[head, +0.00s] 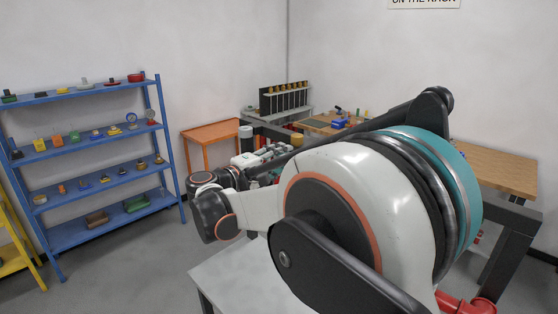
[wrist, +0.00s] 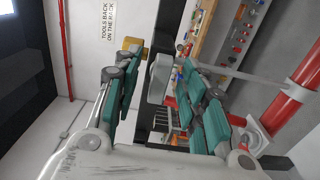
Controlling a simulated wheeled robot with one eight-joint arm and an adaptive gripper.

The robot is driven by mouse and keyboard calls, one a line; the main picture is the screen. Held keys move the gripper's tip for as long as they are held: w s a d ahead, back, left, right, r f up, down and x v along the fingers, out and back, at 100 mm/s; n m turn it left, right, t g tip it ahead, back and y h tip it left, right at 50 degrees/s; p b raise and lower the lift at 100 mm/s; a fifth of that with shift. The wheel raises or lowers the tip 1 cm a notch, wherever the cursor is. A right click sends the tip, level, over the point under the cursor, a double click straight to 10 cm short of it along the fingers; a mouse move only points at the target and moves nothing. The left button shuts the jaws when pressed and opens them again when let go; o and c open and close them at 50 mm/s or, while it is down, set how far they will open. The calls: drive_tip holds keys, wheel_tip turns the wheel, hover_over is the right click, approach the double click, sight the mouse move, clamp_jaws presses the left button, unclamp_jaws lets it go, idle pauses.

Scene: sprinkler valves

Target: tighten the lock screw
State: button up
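My gripper (wrist: 160,60) shows in the wrist view with its two teal-padded fingers spread apart. A pale grey block-like shape (wrist: 160,78) shows in the gap between the fingers; I cannot tell whether it is near them or beyond, and no grip on it is visible. A yellow-brown piece (wrist: 135,47) shows by the left fingertip. I cannot make out the lock screw in either view. In the head view my own arm covers the middle of the picture, and I cannot clearly pick out the gripper there.
A red pipe (wrist: 302,82) with a grey collar runs along the right of the wrist view. Red pipework (head: 470,303) shows low right in the head view. A blue shelf (head: 95,165) stands left, an orange table (head: 213,130) and a wooden bench (head: 500,170) behind. Floor near the shelf is clear.

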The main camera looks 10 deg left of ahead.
drive_tip(key=v, duration=0.6)
drive_tip(key=shift+b, duration=0.35)
drive_tip(key=shift+r, duration=0.1)
